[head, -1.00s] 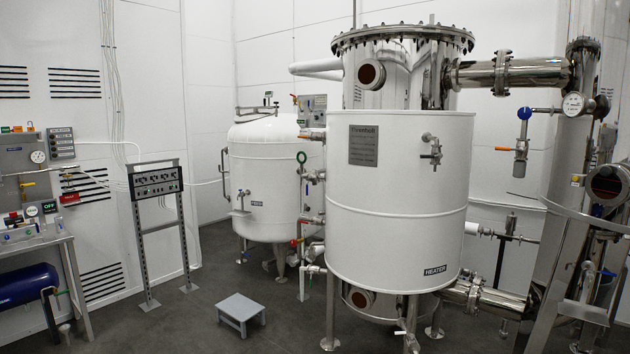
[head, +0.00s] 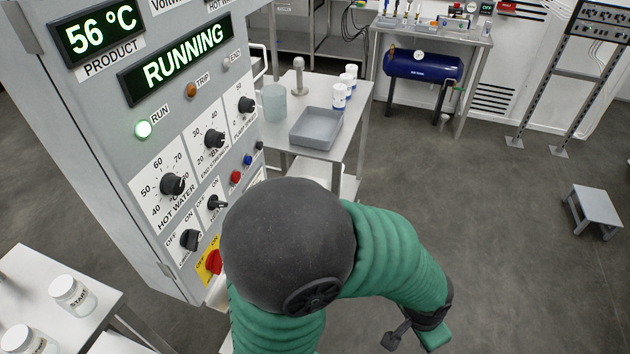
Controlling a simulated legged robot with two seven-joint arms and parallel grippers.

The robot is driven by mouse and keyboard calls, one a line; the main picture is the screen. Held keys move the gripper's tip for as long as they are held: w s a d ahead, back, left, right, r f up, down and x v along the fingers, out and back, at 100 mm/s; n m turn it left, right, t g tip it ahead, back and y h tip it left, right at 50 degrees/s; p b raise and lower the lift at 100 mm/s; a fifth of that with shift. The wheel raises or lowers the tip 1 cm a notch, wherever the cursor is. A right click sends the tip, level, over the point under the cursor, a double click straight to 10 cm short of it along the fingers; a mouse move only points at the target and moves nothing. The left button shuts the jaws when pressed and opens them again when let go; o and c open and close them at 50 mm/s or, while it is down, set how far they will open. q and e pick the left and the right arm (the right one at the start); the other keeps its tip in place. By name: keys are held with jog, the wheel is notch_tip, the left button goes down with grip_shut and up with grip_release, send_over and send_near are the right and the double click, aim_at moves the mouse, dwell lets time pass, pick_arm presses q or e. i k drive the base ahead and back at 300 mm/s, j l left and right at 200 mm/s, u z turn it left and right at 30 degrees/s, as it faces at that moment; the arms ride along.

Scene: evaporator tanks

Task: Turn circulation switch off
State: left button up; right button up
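The control panel (head: 95,120) fills the left of the head view. It carries two black OFF/ON switches, an upper switch (head: 214,203) and a lower switch (head: 189,240). My green-sleeved arm, apparently the left, bends in front of the panel. A dark part at its end, apparently my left gripper (head: 398,335), is low and away from the switches. My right gripper is not in view.
The display (head: 180,60) reads RUNNING and the run lamp (head: 143,128) is lit green. Behind stands a table with a grey tray (head: 315,128) and white cups. A jar table is bottom left. A grey step stool (head: 592,210) stands right; floor between is clear.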

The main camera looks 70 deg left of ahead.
aim_at(190, 239)
jog(key=u, duration=2.95)
